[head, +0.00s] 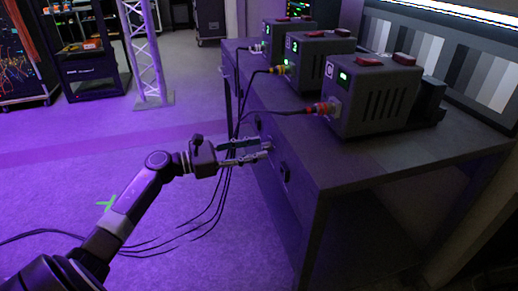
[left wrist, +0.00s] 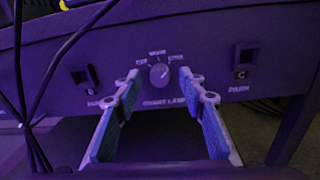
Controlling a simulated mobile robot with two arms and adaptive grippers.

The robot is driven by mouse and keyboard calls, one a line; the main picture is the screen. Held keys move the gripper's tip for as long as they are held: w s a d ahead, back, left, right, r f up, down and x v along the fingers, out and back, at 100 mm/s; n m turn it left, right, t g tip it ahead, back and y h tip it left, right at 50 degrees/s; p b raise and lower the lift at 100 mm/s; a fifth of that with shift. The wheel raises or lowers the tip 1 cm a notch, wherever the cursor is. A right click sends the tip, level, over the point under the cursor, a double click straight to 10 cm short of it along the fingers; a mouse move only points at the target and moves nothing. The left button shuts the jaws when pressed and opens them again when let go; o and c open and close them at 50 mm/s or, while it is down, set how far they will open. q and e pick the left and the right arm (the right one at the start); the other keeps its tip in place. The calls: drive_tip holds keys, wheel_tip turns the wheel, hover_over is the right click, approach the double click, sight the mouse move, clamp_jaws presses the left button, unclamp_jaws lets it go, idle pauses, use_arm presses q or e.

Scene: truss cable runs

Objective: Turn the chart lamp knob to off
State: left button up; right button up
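The round grey chart lamp knob (left wrist: 158,75) sits on the front panel of the desk in the left wrist view. Small white labels arc above it and a "CHART LAMP" label is below. Which mark its pointer faces is too small to tell. My left gripper (left wrist: 157,77) is open, with one finger on each side of the knob and a visible gap to it. In the head view my left gripper (head: 268,151) reaches the desk's front face from the left, and the knob is hidden there. My right gripper is not in view.
Switches flank the knob: one at left (left wrist: 82,77) and one marked C at right (left wrist: 243,63). Black cables (head: 236,110) hang past the desk edge near my gripper. Several grey boxes (head: 372,98) stand on the desk (head: 350,165). The floor at left is open.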

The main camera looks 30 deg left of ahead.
use_arm(q)
drive_tip(key=shift+w+d, duration=0.4)
drive_tip(key=shift+w, duration=0.15)
clamp_jaws()
